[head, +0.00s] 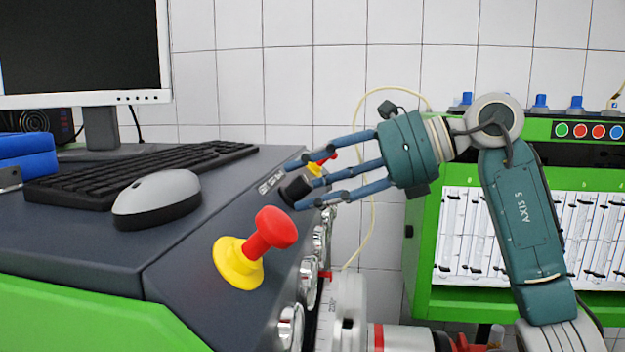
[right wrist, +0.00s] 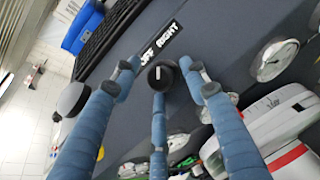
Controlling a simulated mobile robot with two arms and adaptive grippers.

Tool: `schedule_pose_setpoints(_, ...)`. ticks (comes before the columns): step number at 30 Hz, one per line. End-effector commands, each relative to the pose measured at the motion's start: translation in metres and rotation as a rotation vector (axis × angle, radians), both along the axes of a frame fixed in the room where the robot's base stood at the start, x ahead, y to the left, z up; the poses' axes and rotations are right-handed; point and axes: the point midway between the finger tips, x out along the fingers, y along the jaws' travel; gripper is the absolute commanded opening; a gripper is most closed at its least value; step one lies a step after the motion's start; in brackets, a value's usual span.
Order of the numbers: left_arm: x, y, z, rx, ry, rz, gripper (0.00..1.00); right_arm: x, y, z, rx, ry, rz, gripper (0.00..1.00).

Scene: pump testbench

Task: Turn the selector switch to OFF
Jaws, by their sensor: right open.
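The selector switch (head: 296,190) is a black round knob on the sloped dark front of the bench. In the right wrist view the knob (right wrist: 161,74) has a short pale pointer line on its face. The white label (right wrist: 160,43) above it reads OFF and RIGHT; I cannot tell surely which position the pointer marks. My right gripper (head: 304,184) is open, its three blue fingers spread around the knob with fingertips close to it. I cannot tell whether any finger touches it. My left gripper is not in view.
A red emergency button (head: 269,228) on a yellow base stands nearer on the same slope. Round gauges (head: 308,278) line the bench side. A mouse (head: 156,198) and keyboard (head: 145,172) lie on the top. A green cabinet (head: 422,270) stands behind my right arm.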

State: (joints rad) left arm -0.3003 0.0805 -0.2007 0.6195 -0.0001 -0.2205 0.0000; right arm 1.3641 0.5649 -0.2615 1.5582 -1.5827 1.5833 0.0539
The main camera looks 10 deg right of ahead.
Motion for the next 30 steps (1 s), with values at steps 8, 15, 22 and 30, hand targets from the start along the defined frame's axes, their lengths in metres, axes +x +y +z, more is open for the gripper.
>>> schedule_pose_setpoints(8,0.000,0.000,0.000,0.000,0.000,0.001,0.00,0.000,0.000,0.000,0.000,-0.001,-0.001,0.08)
schedule_pose_setpoints(15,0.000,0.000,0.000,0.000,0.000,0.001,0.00,0.001,-0.001,0.002,0.003,-0.005,-0.001,0.02)
schedule_pose_setpoints(22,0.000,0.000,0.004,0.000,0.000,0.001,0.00,0.002,-0.002,0.004,-0.009,-0.042,0.035,0.02)
schedule_pose_setpoints(30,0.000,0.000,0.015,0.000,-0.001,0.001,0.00,0.004,-0.004,0.006,-0.058,-0.160,0.161,0.02)
